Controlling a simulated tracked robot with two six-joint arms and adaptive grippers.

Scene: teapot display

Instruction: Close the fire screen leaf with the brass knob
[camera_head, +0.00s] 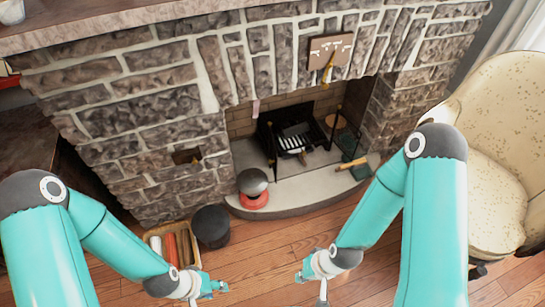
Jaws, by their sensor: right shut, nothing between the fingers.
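The stone fireplace opening holds a black fire grate (291,131). A thin dark upright with a brass-coloured top (272,143) stands at the left of the opening, and a similar upright (334,125) stands at its right. These may be edges of the fire screen; I cannot make out a leaf or its knob clearly. My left gripper (219,288) is low in the view, in front of and well apart from the fireplace; its finger gap is too small to tell. My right gripper (302,276) is shut and empty over the wooden floor, also apart from the hearth.
A grey and red round object (253,190) sits on the curved hearth (320,189). A dark bucket (211,226) and a wicker box (157,236) stand left. An armchair (497,160) stands right. Bare floor (283,250) lies between my grippers.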

